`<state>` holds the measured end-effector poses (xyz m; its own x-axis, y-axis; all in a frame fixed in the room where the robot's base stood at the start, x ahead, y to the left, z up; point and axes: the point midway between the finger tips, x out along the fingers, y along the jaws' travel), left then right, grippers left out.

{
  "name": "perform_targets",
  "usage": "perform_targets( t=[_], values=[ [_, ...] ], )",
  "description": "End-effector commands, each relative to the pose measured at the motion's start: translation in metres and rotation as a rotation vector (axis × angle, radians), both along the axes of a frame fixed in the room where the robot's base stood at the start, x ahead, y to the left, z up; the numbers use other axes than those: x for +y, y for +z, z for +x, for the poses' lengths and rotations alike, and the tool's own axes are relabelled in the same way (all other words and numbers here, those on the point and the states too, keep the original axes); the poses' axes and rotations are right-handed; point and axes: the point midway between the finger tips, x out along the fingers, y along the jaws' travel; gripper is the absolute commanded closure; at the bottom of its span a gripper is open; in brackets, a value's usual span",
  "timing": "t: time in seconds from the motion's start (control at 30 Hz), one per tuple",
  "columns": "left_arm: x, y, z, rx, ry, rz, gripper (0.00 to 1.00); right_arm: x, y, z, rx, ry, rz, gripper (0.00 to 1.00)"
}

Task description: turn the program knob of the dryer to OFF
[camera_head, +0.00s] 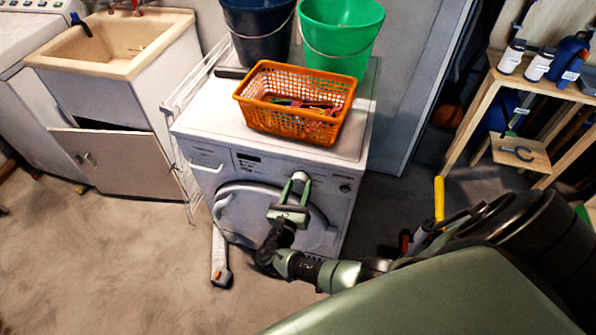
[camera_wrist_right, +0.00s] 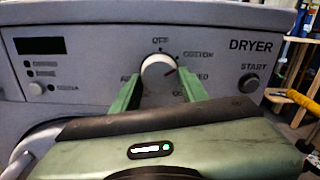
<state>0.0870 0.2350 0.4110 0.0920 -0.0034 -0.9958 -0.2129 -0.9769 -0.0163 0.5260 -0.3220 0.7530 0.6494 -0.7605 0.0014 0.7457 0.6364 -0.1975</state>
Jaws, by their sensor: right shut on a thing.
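The white dryer (camera_head: 212,112) stands in the middle of the head view, with its control panel facing me. In the right wrist view its round white program knob (camera_wrist_right: 158,68) sits on the panel, with OFF printed above it and COTTON at its upper right. A reddish mark on the knob's face lies right of centre, toward the right-hand labels and away from OFF. My right gripper (camera_wrist_right: 160,86) is shut on the knob, with one green finger on each side; it also shows at the panel in the head view (camera_head: 297,181). The fingers hide parts of the side labels. My left gripper is out of view.
An orange basket (camera_head: 262,112) of small items and blue (camera_head: 258,35) and green (camera_head: 340,35) buckets stand on the dryer. A START button (camera_wrist_right: 249,82) is right of the knob. A sink cabinet (camera_head: 115,160) stands left, a wooden shelf (camera_head: 478,115) right. Open floor lies front left.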

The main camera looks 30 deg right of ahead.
Motion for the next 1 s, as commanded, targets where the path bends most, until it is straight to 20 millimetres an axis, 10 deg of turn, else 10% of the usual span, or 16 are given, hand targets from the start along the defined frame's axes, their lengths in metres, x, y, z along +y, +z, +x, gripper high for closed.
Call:
perform_targets(
  t=[1.0],
  values=[
    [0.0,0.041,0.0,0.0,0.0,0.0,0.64,-0.001,0.002,-0.004,0.686,0.001,-0.58,0.97]
  ],
)
